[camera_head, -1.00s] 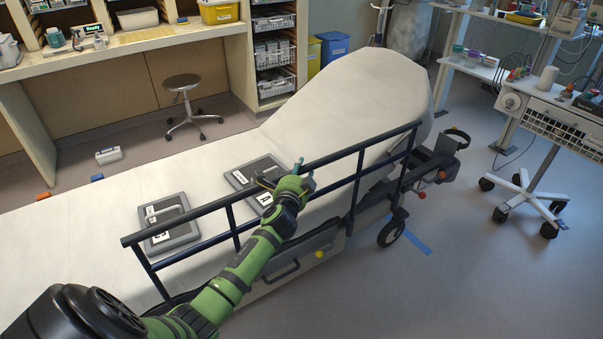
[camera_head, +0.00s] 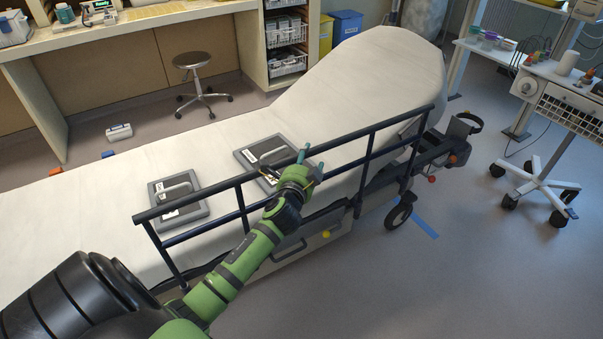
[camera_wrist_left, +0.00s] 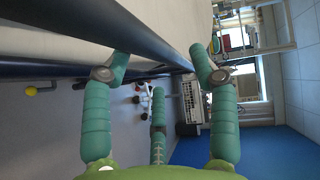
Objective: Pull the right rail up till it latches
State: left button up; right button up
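The right rail (camera_head: 345,144) is a dark blue tube frame along the near side of the stretcher. Its top bar stands above the mattress edge, with posts running down to the side frame. My left gripper (camera_head: 306,164) is at the middle of the top bar. In the left wrist view the bar (camera_wrist_left: 150,36) runs between the spread teal fingers of that gripper (camera_wrist_left: 158,68). The fingers look apart, not closed around the bar. Whether a finger touches it is unclear. The rail's latch cannot be made out. My right gripper is out of view.
The stretcher mattress (camera_head: 110,180) carries two grey panels with handles, one left (camera_head: 178,197) and one beside my gripper (camera_head: 265,160). A wheeled cart (camera_head: 560,115) stands at right. A stool (camera_head: 192,62) stands behind the stretcher. The floor at lower right is clear.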

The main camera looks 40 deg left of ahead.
pick_arm(q)
jog(key=v, duration=0.7)
jog(key=shift+s+r, duration=0.15)
jog(key=shift+s, duration=0.05)
jog(key=s+d+f+n+g+h, duration=0.15)
jog(key=s+f, duration=0.25)
jog(key=f, duration=0.7)
jog(key=s+d+f+n+g+h, duration=0.1)
jog(key=s+d+f+g, duration=0.3)
jog(key=f, duration=0.7)
jog(key=s+d+f+n+g+h, duration=0.15)
jog(key=s+f, duration=0.35)
jog(key=f, duration=0.7)
jog(key=s+d+f+n+g, duration=0.2)
jog(key=s+f, duration=0.3)
jog(key=s, duration=0.5)
jog(key=s+d+f+n+g+h, duration=0.1)
jog(key=s+f, duration=0.4)
jog(key=s, duration=0.5)
jog(key=s+d+f+n+g+h, duration=0.1)
jog(key=s+d+f+g, duration=0.3)
jog(key=s, duration=0.7)
notch_tip(320, 180, down, 2)
jog(key=shift+f+n, duration=0.1)
jog(key=shift+n, duration=0.7)
